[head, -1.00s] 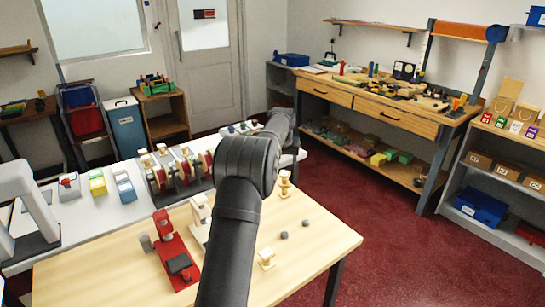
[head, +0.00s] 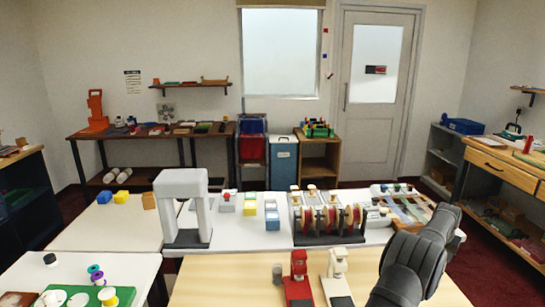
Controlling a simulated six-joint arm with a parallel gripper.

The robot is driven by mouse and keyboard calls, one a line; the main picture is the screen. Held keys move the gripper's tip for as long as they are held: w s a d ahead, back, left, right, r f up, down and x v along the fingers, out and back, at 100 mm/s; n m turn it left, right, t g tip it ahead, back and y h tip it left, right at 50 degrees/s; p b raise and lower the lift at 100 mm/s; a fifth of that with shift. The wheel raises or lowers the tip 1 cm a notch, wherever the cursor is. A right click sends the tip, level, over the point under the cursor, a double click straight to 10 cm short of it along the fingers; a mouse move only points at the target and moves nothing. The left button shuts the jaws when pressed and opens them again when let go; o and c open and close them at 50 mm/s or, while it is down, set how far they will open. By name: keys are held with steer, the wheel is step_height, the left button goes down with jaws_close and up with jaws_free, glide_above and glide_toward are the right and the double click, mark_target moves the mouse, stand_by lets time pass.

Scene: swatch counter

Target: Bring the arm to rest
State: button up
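My dark grey arm enters at the lower right of the head view and reaches up over the right part of the light wooden counter (head: 222,285). My gripper does not show in the view. A red device (head: 298,280) and a white device (head: 337,275) stand on the counter, left of my arm. A grey cylinder (head: 277,273) stands beside the red one.
Behind the counter, a white table holds a grey arch (head: 183,205), a rack of red spools (head: 327,220) and small coloured blocks. A white table at left holds a green tray (head: 120,297). Red floor lies at the right.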

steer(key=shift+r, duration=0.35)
